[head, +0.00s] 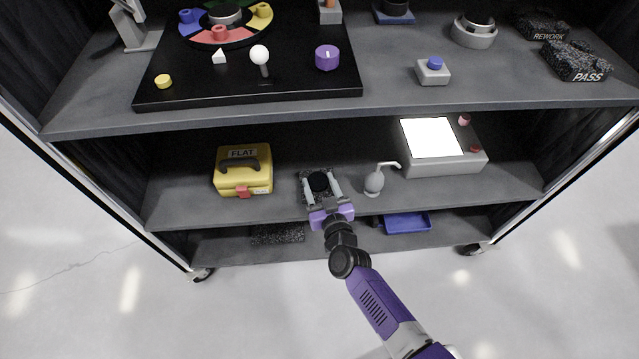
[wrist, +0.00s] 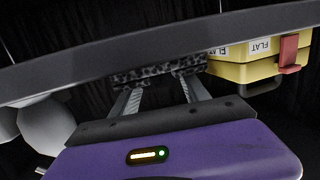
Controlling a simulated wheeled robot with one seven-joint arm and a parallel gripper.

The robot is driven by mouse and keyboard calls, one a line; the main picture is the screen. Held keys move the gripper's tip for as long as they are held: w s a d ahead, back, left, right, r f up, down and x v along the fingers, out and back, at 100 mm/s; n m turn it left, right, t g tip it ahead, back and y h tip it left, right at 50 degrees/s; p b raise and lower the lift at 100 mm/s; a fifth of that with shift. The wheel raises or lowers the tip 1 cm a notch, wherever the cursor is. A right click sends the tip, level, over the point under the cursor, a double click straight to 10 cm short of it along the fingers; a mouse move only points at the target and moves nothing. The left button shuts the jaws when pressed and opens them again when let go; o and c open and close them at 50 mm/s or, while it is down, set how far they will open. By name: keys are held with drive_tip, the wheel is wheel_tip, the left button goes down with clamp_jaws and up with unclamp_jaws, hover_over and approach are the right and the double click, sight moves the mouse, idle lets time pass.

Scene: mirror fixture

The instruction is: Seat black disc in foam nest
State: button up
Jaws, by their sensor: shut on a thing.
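The black disc (head: 318,181) shows in the head view as a dark round shape between the fingers of my gripper (head: 321,184), which is shut on it. The speckled dark foam nest (head: 319,172) is on the middle shelf, directly under or just behind the disc. I cannot tell whether the disc touches it or hangs above it. In the wrist view, the fingers of my gripper (wrist: 160,90) reach to the speckled foam block (wrist: 158,72). The disc cannot be made out there against the dark background.
A yellow case (head: 243,178) marked FLAT stands left of my gripper. A grey bulb-shaped bottle (head: 374,183) with a spout stands close on the right, then a light box (head: 434,158). The upper shelf (head: 400,92) overhangs. A blue tray (head: 407,223) is below.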

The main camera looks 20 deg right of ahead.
drive_tip(key=o, duration=1.5)
drive_tip(key=shift+s+f, duration=0.2)
drive_tip(key=shift+f, duration=0.3)
drive_tip(key=shift+d, duration=0.1)
drive_tip(key=shift+s+d+f, duration=0.1)
drive_tip(key=shift+d, duration=0.05)
drive_tip(key=shift+r+p, duration=0.9)
drive_tip(key=shift+p, duration=0.05)
drive_tip(key=shift+w+r+p, duration=0.2)
drive_tip(key=shift+r+p, duration=0.65)
drive_tip(key=shift+r, duration=0.1)
drive_tip(key=shift+a, duration=0.2)
drive_tip(key=o, duration=0.4)
